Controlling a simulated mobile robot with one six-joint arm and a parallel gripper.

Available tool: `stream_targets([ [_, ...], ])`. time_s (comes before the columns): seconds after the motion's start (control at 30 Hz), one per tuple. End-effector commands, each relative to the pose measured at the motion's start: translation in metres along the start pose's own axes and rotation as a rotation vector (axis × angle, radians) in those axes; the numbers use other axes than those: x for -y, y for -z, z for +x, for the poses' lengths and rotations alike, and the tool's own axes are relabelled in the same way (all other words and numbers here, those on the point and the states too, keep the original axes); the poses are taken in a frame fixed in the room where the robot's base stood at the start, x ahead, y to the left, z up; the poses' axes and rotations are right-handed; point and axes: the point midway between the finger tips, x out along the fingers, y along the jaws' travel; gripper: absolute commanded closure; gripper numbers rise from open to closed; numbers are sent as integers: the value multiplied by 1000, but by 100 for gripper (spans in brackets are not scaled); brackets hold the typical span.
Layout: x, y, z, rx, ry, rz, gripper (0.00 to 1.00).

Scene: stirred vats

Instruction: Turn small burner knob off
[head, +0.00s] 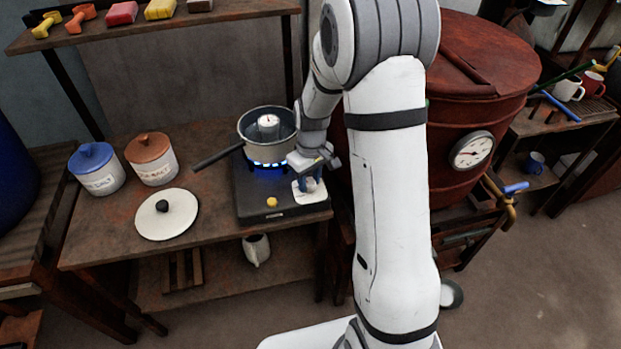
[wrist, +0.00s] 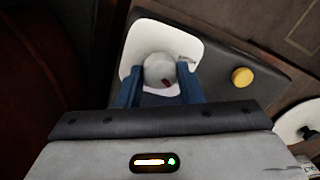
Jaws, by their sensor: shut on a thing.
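The burner (head: 252,193) is a dark hotplate on the wooden table, with a blue flame (head: 268,164) showing under a grey pot (head: 257,129). In the wrist view a round grey knob (wrist: 160,69) with a small red mark sits on a white plate (wrist: 139,39) at the burner's edge. My gripper (wrist: 160,78) has its blue fingers on both sides of this knob and is shut on it. In the head view my gripper (head: 311,184) is over the white plate, and the knob is mostly hidden. A yellow knob (wrist: 242,77) is beside the white plate.
A white lid (head: 167,222) lies left of the burner, with a blue-lidded jar (head: 103,182) and a brown-lidded jar (head: 155,171) behind it. The pot's handle (head: 218,157) points left. A large red vat (head: 478,130) stands close on the right.

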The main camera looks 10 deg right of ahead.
Motion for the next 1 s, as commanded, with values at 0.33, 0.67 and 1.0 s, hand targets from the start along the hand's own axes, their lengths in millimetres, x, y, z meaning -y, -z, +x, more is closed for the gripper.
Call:
stream_targets([
  [0.33, 0, 0, 0, 0, -4, 7, 90],
  [0.67, 0, 0, 0, -1, -4, 25, 90],
  [1.0, 0, 0, 0, -4, -4, 107, 90],
])
